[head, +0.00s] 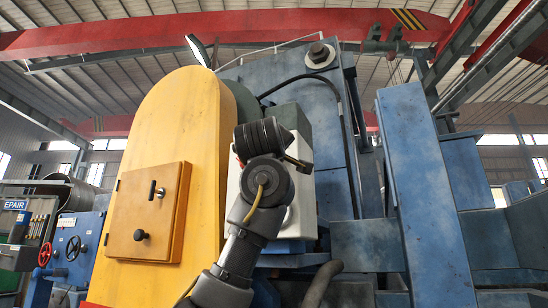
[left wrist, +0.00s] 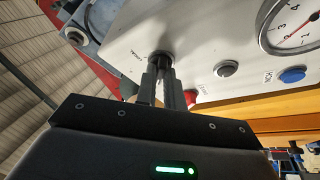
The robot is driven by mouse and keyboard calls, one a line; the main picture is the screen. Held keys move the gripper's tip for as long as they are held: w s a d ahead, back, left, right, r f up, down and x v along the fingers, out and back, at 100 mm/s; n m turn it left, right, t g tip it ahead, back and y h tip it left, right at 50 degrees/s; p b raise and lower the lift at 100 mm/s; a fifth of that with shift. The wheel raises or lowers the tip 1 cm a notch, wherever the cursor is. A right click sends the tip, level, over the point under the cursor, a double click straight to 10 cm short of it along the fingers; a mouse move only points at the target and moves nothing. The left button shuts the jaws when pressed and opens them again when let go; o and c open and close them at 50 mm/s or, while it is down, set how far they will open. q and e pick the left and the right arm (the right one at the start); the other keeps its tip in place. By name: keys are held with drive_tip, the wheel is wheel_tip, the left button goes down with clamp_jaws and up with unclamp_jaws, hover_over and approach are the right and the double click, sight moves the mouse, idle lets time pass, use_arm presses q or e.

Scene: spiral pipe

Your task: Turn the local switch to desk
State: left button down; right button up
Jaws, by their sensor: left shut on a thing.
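The switch (left wrist: 160,57) is a small dark knob on a pale panel (left wrist: 205,35) in the left wrist view. The knob's exact angle cannot be told. In the head view my left arm reaches up in front of the white box (head: 304,212), and its gripper and the switch are hidden behind the wrist. My right gripper is in neither view.
The panel also has a round gauge (left wrist: 292,22), a dark button (left wrist: 227,69), a blue button (left wrist: 292,75) and a red one (left wrist: 190,97) close to the fingers. A yellow housing (head: 160,120) stands left of the arm, and a blue post (head: 425,190) stands to the right.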

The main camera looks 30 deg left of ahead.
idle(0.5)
use_arm(q)
drive_tip(key=c, duration=1.5)
unclamp_jaws()
